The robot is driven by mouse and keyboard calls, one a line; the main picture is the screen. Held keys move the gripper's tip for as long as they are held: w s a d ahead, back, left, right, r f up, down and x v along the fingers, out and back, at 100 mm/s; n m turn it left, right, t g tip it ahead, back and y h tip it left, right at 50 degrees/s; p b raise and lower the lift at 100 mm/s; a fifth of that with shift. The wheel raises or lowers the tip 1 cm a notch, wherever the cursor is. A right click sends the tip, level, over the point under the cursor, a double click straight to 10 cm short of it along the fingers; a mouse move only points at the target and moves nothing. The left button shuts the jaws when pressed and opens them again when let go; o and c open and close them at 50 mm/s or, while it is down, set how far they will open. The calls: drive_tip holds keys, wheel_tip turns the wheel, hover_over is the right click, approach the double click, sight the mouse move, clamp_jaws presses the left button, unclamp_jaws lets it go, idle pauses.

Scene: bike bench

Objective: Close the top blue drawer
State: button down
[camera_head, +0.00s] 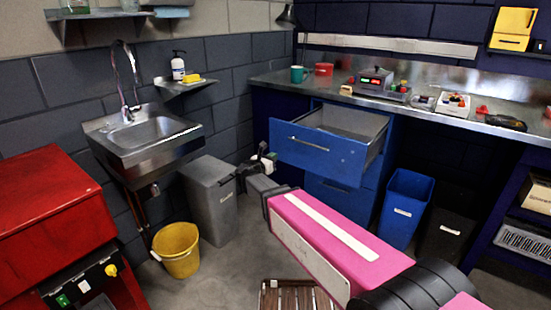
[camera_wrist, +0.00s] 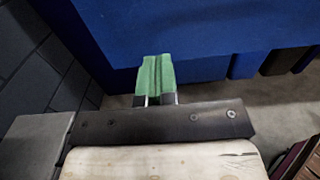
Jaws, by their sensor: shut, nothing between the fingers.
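The top blue drawer (camera_head: 316,158) is pulled well out of the blue cabinet under the bench, and its grey inside shows. A light bar handle (camera_head: 309,146) runs across its front. My gripper (camera_head: 263,150) is just left of the drawer front's lower left part in the head view. In the wrist view, my gripper's green fingertips (camera_wrist: 157,75) are together with nothing between them. The blue drawer (camera_wrist: 200,28) fills the top of that view, just beyond the fingertips. I cannot tell whether they touch it.
A lower blue drawer (camera_head: 340,193) is shut below. A blue bin (camera_head: 404,205) stands right of the cabinet. A grey bin (camera_head: 208,198), a yellow bucket (camera_head: 177,252) and a sink (camera_head: 146,135) are on the left. Tools and a teal mug (camera_head: 298,75) sit on the bench (camera_head: 270,82).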

sight(291, 146)
drive_tip(key=x, duration=1.1)
drive_tip(key=shift+w+d, duration=0.2)
drive_tip(key=shift+w, duration=0.05)
drive_tip(key=shift+w, duration=0.1)
drive_tip(key=x, duration=3.7)
drive_tip(key=shift+w+d+f, duration=0.15)
drive_tip(key=shift+w+d, duration=0.45)
drive_tip(key=shift+w, duration=0.15)
drive_tip(key=shift+w+d, duration=0.1)
drive_tip(key=shift+w, duration=0.05)
